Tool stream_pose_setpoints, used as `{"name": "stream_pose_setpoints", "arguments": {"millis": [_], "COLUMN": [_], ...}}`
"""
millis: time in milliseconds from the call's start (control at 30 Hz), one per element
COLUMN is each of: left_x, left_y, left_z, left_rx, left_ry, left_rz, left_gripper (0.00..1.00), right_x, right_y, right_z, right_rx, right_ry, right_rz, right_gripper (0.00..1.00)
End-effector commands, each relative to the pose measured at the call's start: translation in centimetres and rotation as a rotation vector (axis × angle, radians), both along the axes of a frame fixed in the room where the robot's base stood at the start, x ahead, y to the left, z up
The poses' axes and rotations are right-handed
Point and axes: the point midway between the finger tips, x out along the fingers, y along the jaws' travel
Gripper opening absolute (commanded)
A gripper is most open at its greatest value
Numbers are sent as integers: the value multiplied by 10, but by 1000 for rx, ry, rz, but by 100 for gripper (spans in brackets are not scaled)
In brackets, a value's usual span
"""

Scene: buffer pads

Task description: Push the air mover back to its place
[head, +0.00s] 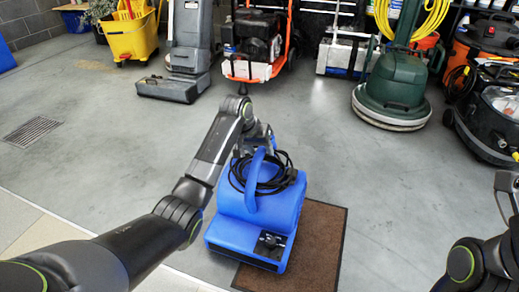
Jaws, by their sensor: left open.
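The blue air mover (230,234) stands upright on the floor with a black cord coiled around its top handle. It sits partly over the brown mat (325,233), with its left part beyond the mat's left edge. My left gripper (262,147) is open at the far side of the air mover's top, close to the handle. The fingertips are small and partly hidden, so I cannot tell whether they touch it.
A green floor machine (396,85), a grey upright machine (190,45), a yellow mop bucket (133,38) and an orange-framed machine (256,45) stand along the back. Black vacuums are at the right. A floor drain (31,131) lies at the left. The grey floor between is clear.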

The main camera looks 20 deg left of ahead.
Motion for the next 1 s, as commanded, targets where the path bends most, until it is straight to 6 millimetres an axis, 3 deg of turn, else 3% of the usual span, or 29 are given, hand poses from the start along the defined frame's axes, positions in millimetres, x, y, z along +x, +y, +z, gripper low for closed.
{"name": "stream_pose_setpoints", "arguments": {"millis": [200,600,933,1000], "left_x": [0,0,1,2], "left_y": [0,0,0,0], "left_z": [0,0,1,2], "left_rx": [0,0,0,0], "left_ry": [0,-1,-1,-2], "left_rz": [0,0,0,0], "left_gripper": [49,0,0,0], "right_x": [0,0,-1,0], "right_y": [0,0,0,-2], "right_z": [0,0,2,-6], "right_rx": [0,0,-1,-5], "right_ry": [0,0,-3,24], "right_rz": [1,0,-6,-27], "right_gripper": [57,57,57,57]}}
